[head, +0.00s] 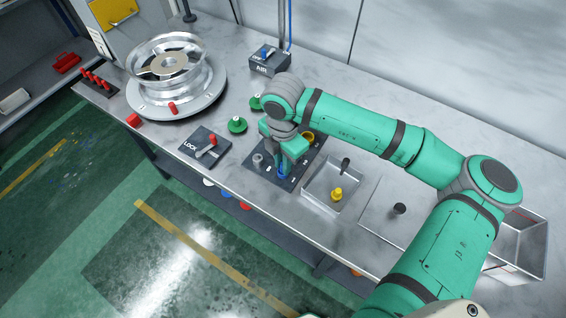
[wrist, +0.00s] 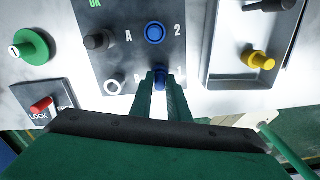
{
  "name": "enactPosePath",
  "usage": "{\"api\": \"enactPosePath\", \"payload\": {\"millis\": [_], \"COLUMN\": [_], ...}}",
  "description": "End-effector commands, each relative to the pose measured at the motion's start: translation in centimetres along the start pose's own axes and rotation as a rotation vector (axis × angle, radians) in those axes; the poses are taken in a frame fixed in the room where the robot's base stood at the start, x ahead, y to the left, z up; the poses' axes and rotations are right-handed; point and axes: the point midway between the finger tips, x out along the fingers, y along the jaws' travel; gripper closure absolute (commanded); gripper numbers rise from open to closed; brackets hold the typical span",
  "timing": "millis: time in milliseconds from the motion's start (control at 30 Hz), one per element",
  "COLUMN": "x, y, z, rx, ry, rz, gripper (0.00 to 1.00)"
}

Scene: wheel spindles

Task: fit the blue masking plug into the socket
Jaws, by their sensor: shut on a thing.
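My gripper (wrist: 160,88) is shut on the blue masking plug (wrist: 160,78); the fingers cover most of it. In the head view my gripper (head: 282,167) is over the near edge of the dark panel (head: 285,183). The plug is beside the label 1; whether it is in a socket there or just above the panel, I cannot tell. A round blue fitting (wrist: 155,33) sits farther up the panel beside the label 2. A pale ring (wrist: 115,83) and a dark round fitting (wrist: 98,41) are to the left.
A metal tray (head: 306,194) right of the panel holds a yellow plug (head: 336,194) and a black-handled piece. Left are a LOCK lever box (head: 192,150), green knobs (head: 237,125) and a wheel (head: 168,66) on a turntable. An AIR box (head: 269,62) stands behind.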

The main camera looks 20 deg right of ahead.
Motion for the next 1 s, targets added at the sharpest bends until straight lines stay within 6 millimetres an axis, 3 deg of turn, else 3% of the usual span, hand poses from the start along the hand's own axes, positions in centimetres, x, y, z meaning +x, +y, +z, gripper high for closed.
{"api": "enactPosePath", "payload": {"millis": [867, 900, 933, 1000], "x": [2.1, 2.1, 2.1, 2.1], "y": [0.0, 0.0, 0.0, 0.0], "z": [0.0, 0.0, 0.0, 0.0], "rx": [0.002, 0.002, 0.003, 0.004], "ry": [0.002, 0.003, 0.003, 0.003], "rz": [-0.002, -0.001, -0.001, -0.002], "gripper": [1.00, 0.75, 0.68, 0.66]}}
